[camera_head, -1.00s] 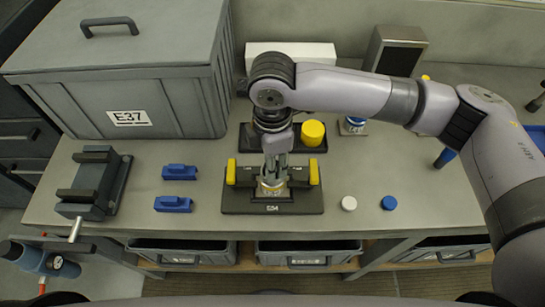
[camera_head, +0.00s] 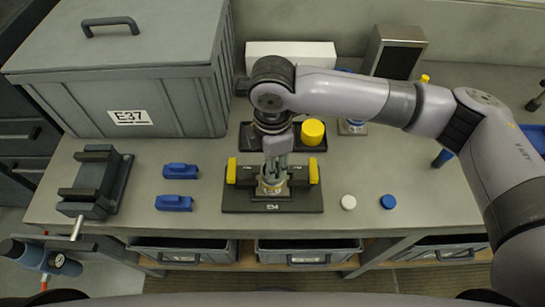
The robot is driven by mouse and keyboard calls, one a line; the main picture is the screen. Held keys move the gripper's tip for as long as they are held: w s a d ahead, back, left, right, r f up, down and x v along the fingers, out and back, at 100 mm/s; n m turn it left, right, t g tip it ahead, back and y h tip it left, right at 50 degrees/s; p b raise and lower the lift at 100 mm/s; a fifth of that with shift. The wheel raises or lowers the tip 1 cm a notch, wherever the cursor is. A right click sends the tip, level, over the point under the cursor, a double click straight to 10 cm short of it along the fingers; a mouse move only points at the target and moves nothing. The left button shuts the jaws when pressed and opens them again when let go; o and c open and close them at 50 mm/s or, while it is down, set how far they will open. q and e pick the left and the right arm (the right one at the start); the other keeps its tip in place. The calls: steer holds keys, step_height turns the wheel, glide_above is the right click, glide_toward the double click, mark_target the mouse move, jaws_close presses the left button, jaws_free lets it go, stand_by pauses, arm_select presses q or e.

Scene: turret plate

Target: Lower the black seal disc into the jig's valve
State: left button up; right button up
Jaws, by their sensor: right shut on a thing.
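The jig (camera_head: 235,200) is a dark plate with yellow-capped clamps on both sides, at the middle of the bench. The valve (camera_head: 271,188), a small metallic body, stands between the clamps. My right gripper (camera_head: 272,178) points straight down right over the valve, with its fingers close together at the valve's top. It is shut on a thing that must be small. The black seal disc is hidden by the fingers or too small to make out, and I cannot tell whether it touches the valve. My left gripper is not in view.
A white disc (camera_head: 348,202) and a blue disc (camera_head: 389,202) lie right of the jig. Two blue blocks (camera_head: 175,202) and a vise (camera_head: 92,185) are to the left. A yellow cylinder (camera_head: 313,133) stands behind. A large grey crate (camera_head: 170,105) fills the back left.

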stand_by(0.3)
steer(key=o, duration=0.9)
steer(key=shift+r, duration=0.25)
step_height(320, 180, up, 12)
steer(key=shift+f, duration=0.2)
steer(key=shift+s+f, duration=0.1)
